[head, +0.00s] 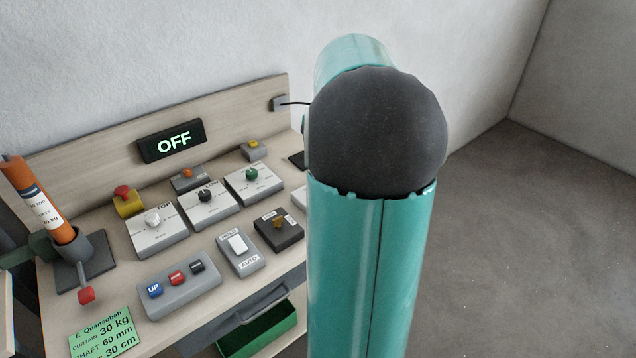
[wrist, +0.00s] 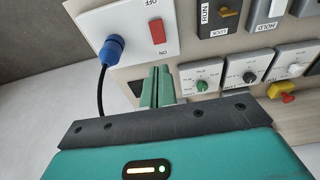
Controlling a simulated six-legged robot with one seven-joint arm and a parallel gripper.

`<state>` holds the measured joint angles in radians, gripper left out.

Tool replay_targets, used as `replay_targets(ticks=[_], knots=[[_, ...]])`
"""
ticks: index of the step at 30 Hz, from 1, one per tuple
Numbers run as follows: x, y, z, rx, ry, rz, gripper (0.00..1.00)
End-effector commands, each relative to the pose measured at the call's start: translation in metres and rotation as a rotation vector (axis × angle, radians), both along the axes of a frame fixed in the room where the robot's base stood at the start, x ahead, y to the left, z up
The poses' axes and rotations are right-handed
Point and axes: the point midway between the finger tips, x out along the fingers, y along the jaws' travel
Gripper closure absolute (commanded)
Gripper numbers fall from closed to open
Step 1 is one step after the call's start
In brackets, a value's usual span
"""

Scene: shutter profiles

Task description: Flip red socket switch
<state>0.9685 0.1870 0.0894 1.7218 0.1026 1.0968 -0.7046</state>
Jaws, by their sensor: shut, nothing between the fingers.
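The red socket switch (wrist: 157,31) is a small red rocker on a white socket plate (wrist: 130,36) in the wrist view, between upside-down OFF and ON labels. A blue plug (wrist: 112,47) with a dark cable sits in the plate beside it. My gripper (wrist: 160,72) is shut and empty, its two green fingers together. Its tips appear just below the plate's ON edge in the picture, short of the rocker. I cannot tell if they touch anything. In the head view my arm hides the gripper and the red switch.
A display (head: 172,141) on the backboard reads OFF. Control boxes with knobs, a HOLD/AUTO rocker (head: 238,244) and an UP button box (head: 179,284) crowd the bench. An orange tube (head: 40,203) stands at left. Open floor (head: 540,240) lies at right.

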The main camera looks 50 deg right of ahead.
Motion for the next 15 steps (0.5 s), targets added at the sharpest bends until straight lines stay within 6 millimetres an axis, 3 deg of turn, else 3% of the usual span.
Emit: replay_targets(ticks=[8, 15], knots=[[0.000, 0.000, -0.003, 0.000, 0.001, -0.001, 1.00], [0.005, -0.001, -0.033, 0.003, 0.003, -0.001, 1.00]])
